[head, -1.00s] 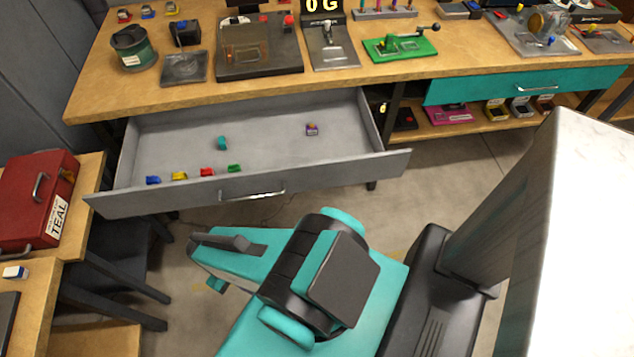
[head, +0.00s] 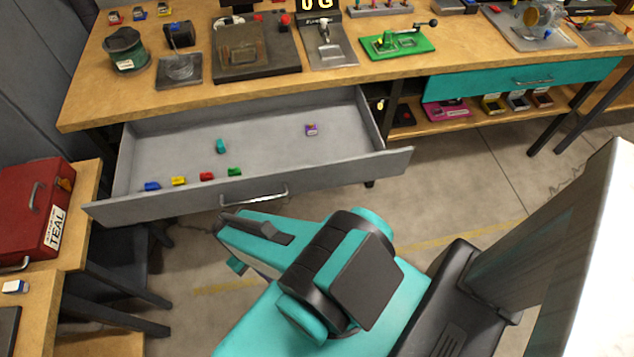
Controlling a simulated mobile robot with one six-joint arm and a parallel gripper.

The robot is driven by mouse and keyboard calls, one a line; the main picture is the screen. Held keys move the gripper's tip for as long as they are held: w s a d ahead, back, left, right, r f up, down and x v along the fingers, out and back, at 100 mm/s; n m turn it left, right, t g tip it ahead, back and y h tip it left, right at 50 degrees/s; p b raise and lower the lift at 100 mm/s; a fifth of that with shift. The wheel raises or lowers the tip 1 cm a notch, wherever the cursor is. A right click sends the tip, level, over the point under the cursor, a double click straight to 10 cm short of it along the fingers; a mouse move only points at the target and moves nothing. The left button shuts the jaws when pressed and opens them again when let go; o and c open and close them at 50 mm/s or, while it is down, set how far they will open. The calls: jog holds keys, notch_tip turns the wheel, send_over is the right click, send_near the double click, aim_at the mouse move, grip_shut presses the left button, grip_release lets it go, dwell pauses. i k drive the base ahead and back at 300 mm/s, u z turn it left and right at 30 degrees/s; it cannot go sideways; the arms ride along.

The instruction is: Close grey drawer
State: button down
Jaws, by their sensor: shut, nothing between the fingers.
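The grey drawer (head: 320,183) is pulled far out from under the left part of the wooden workbench. Its front panel has a silver bar handle (head: 255,197). Inside it lie a blue piece (head: 152,186), a yellow piece (head: 179,181), a red piece (head: 206,177), a green piece (head: 234,172), a teal piece (head: 221,146) and a purple piece (head: 311,130). My teal and black arm is in front of the drawer, with its far end just below the handle in the picture. I cannot make out my gripper's fingers.
The wooden workbench (head: 95,105) carries several devices. A teal drawer (head: 480,88) at the right is shut. A red toolbox (head: 30,215) stands on a side table at the left. A white column-like body fills the right edge. Floor is open between the drawer and my arm.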

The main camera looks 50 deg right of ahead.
aim_at(265, 137)
jog(key=z, duration=0.1)
jog(key=k, duration=2.2)
jog(key=u, duration=0.65)
jog(key=i, duration=1)
jog(key=u, duration=0.05)
